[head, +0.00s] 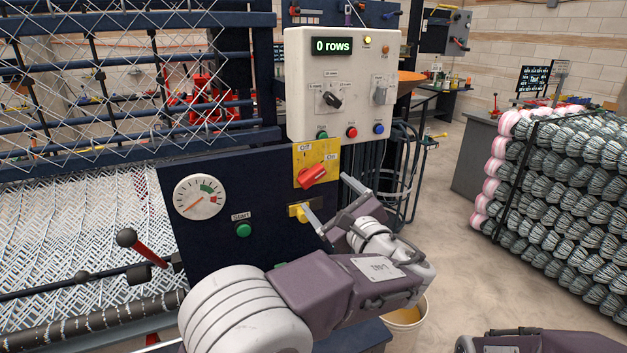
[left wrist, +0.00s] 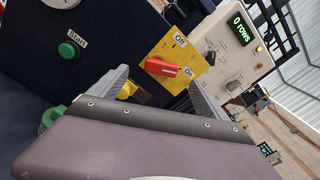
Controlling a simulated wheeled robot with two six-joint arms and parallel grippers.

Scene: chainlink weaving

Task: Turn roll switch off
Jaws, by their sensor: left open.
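The switch is a red knob (head: 312,177) on a yellow plate (head: 328,155) marked "Off" at top left and "On" at right. The knob's long axis slants toward "On". In the left wrist view the red knob (left wrist: 162,67) lies beyond and between the two fingers. My left gripper (head: 323,190) is open and empty, with its fingers just below and right of the knob in the head view. No contact with the knob is visible. It also shows in the left wrist view (left wrist: 158,82). My right gripper is out of view.
A yellow part (head: 299,212) sits just below the plate, near one finger. A green Start button (head: 243,230) and a gauge (head: 199,197) are to the left. A white control box (head: 340,85) reading "0 rows" stands above. Wire rolls (head: 560,185) are stacked at right.

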